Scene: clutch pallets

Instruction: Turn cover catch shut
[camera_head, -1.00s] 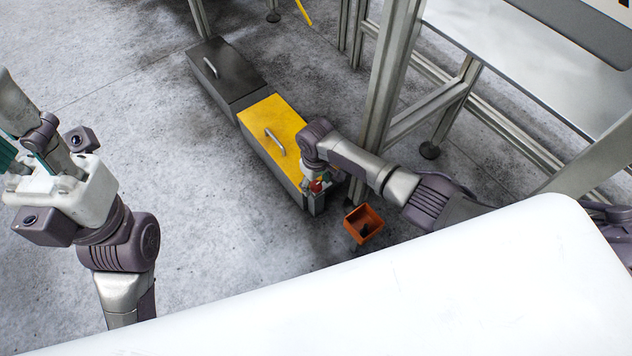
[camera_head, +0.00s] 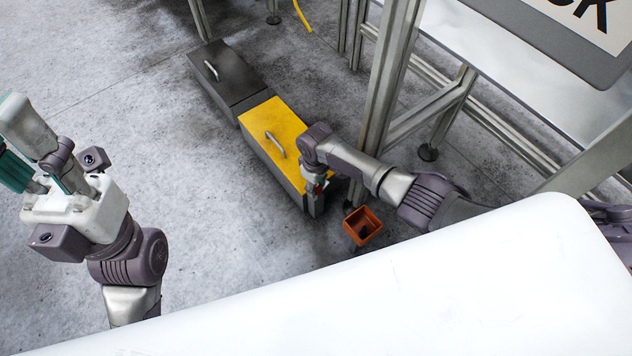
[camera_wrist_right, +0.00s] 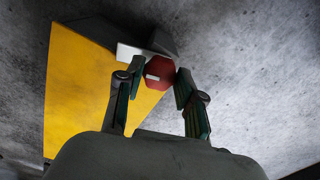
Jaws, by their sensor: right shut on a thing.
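The yellow cover (camera_head: 262,128) tops a grey box on the floor and has a bar handle (camera_head: 276,146). The cover also shows in the right wrist view (camera_wrist_right: 75,95). The red catch (camera_wrist_right: 160,72), with a pale bar mark on its face, is at the cover's near end, beside a light plate. My right gripper (camera_wrist_right: 158,78) is shut on the red catch, one finger on each side. In the head view, my right gripper (camera_head: 318,184) mostly hides the catch. My left gripper (camera_head: 22,168) is raised at the left, away from the box; its finger gap is unclear.
A dark-lidded box (camera_head: 222,75) stands behind the yellow one. An orange bin (camera_head: 362,226) with a dark item inside is right of my right gripper. A metal frame post (camera_head: 388,85) rises close to my right arm. The floor at left is clear.

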